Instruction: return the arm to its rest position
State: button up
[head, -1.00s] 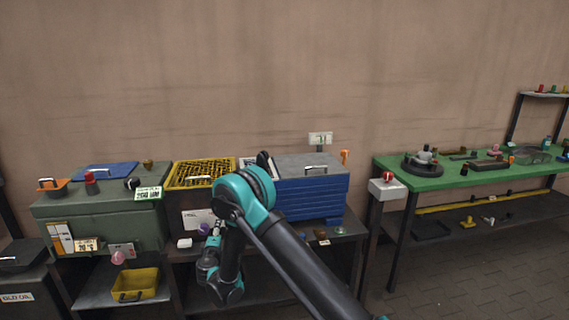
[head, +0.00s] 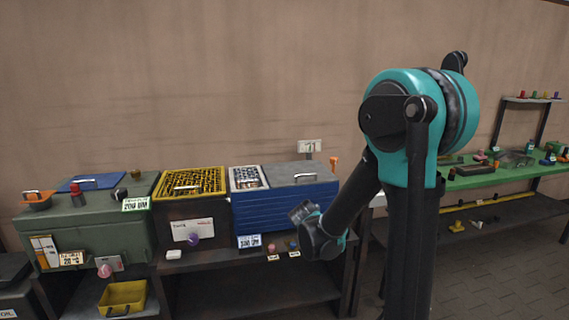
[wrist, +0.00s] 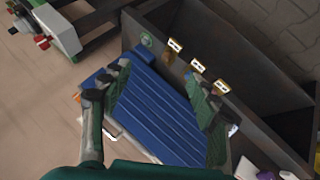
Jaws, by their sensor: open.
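My arm shows in the head view with its teal elbow joint (head: 395,130) raised high at the right. The forearm slopes down and left from it to the wrist, in front of the blue ribbed box (head: 285,212). My gripper's fingers are not clear in the head view. In the wrist view, my gripper (wrist: 162,88) is open, its two green-padded fingers spread wide with nothing between them. The blue box (wrist: 158,112) lies beyond the fingers, and I cannot tell the exact gap.
A green box (head: 90,225) and a dark box with a yellow grate (head: 190,184) stand left of the blue box. A yellow bin (head: 122,298) is on the lower shelf. The green-topped table (head: 510,177) is partly behind my arm.

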jog(key=s+d+f+m+g+y, duration=0.1)
jog(key=s+d+f+m+g, duration=0.1)
jog(key=s, duration=1)
jog(key=s+d+f+m+g+y, duration=0.2)
jog(key=s+d, duration=0.3)
jog(key=s, duration=0.8)
jog(key=shift+m, duration=0.8)
